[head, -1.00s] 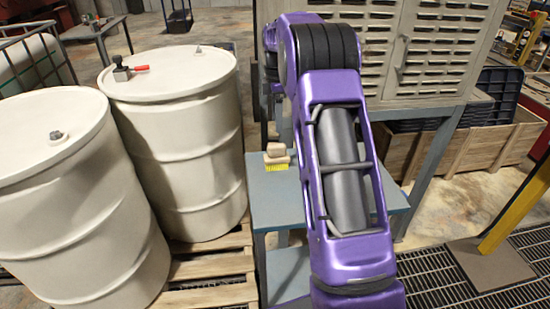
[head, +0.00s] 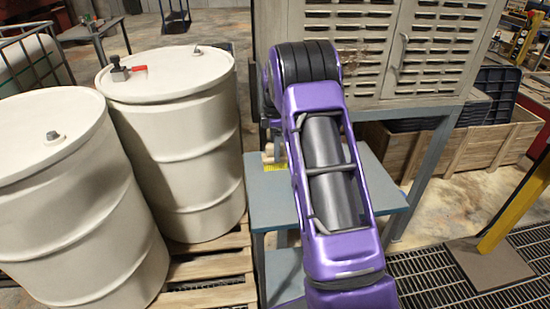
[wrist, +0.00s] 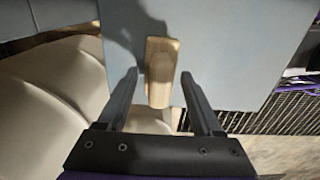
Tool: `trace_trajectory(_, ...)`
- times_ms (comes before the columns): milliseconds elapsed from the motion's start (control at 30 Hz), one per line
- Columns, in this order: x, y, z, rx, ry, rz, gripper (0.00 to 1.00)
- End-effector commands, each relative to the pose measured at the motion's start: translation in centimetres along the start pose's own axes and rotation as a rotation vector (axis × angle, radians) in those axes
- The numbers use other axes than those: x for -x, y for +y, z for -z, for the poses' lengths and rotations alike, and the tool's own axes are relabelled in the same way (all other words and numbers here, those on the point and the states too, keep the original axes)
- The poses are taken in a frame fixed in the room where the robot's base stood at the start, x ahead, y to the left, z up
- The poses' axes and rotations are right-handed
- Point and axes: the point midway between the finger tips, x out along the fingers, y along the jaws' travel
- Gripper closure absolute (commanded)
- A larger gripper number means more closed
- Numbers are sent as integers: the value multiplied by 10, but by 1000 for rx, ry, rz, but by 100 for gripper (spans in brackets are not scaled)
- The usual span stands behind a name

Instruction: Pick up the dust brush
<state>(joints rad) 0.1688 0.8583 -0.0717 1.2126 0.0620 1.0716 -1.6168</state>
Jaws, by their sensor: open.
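The dust brush (head: 268,158) stands on a small blue-grey table (head: 280,205) in the head view, with a pale wooden top and yellow bristles below. My arm and wrist partly hide it there. In the wrist view the brush's wooden body (wrist: 162,62) lies lengthwise between the two fingers, and its bristles are not visible. My gripper (wrist: 159,74) is open, with one finger on each side of the brush and a visible gap to both. I cannot tell how far above or below the fingertips the brush is.
Two cream drums (head: 170,140) stand on a wooden pallet (head: 210,270) left of the table. A louvred metal cabinet (head: 365,50) rises behind the table. A wooden crate (head: 455,150) and a yellow post (head: 515,205) are at the right.

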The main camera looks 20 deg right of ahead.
Motion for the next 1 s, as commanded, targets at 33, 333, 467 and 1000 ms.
trace_trajectory(33,0,0,0,0,0,0,32)
trace_trajectory(333,0,0,0,0,0,0,81)
trace_trajectory(467,1,0,0,0,0,0,100)
trace_trajectory(1000,21,1,0,0,1,-5,100)
